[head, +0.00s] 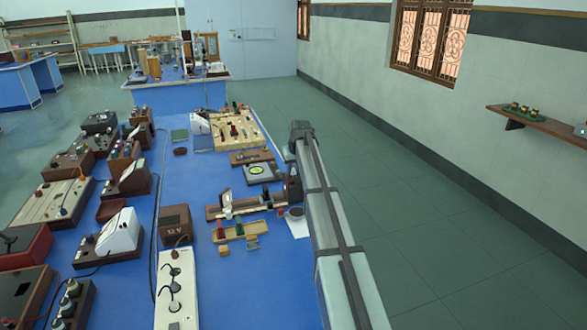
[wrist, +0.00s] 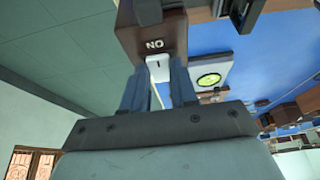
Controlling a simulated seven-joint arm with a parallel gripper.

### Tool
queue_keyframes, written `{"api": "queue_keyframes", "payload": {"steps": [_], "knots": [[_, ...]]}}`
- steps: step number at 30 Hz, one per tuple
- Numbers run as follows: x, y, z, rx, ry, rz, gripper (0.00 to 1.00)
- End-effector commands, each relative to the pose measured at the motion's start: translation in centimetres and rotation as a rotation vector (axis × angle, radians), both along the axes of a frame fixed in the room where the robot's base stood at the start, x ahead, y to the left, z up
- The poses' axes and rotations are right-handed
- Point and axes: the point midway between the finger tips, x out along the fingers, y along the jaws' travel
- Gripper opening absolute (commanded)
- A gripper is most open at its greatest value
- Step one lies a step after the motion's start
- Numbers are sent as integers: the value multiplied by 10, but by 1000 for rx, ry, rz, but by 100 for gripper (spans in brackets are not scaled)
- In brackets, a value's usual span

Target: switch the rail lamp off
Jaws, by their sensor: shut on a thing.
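In the wrist view the brown lamp housing (wrist: 150,38) fills the top middle. Its white letters read "NO" in the picture, which fits "ON" seen upside down. A white switch piece (wrist: 158,68) with a short dark mark sits just below the letters. My gripper (wrist: 160,72) has its two blue-grey fingers shut on this switch piece, at the face of the housing. In the head view the dark brown housing (head: 293,190) stands at the right end of the rail (head: 240,209), beside my arm. My fingertips are hidden there.
A grey plate with a green-yellow disc (head: 259,172) lies behind the rail and also shows in the wrist view (wrist: 208,79). A wooden tray (head: 240,232) with small red and green pieces lies in front. The blue bench's right edge is close by, with open floor beyond.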

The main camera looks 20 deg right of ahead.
Motion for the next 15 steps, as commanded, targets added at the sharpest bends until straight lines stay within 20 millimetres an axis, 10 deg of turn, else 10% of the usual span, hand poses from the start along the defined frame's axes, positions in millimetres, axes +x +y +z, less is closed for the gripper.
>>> {"api": "queue_keyframes", "payload": {"steps": [15], "knots": [[11, 0, 3, 0, 271, 1, 0]]}}
